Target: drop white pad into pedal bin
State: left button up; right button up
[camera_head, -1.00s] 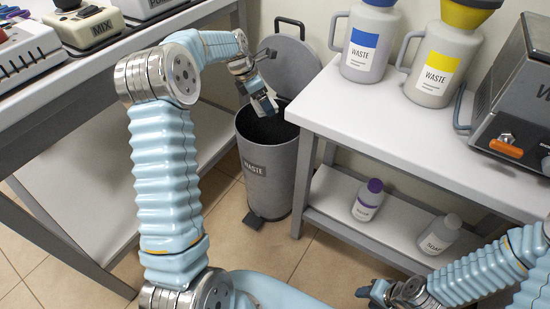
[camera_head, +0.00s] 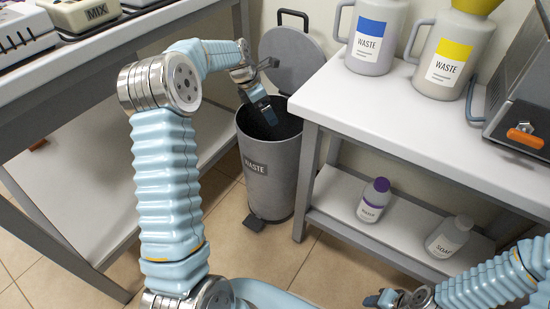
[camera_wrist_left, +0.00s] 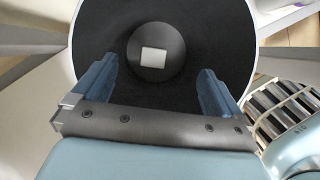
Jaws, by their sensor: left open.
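The grey pedal bin (camera_head: 268,165), labelled WASTE, stands on the floor with its round lid (camera_head: 290,60) raised. My left gripper (camera_head: 268,112) is at the bin's mouth, pointing down into it. In the left wrist view its two blue fingers (camera_wrist_left: 158,88) are wide apart with nothing between them. The white pad (camera_wrist_left: 153,58) lies on the bin's bottom, beyond the fingertips and apart from them. The head view does not show the pad. My right gripper (camera_head: 380,299) is low at the bottom right; its jaws are too small to read.
A white table (camera_head: 400,125) stands right of the bin, with two WASTE jugs (camera_head: 375,37) on top. Its lower shelf (camera_head: 395,222) holds two bottles. A workbench (camera_head: 110,45) is on the left. The tiled floor (camera_head: 325,270) in front is clear.

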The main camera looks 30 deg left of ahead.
pick_arm(q)
jog(key=p+v, duration=0.2)
jog(key=v, duration=1.1)
jog(key=shift+a+r, duration=0.2)
jog(key=shift+r, duration=0.1)
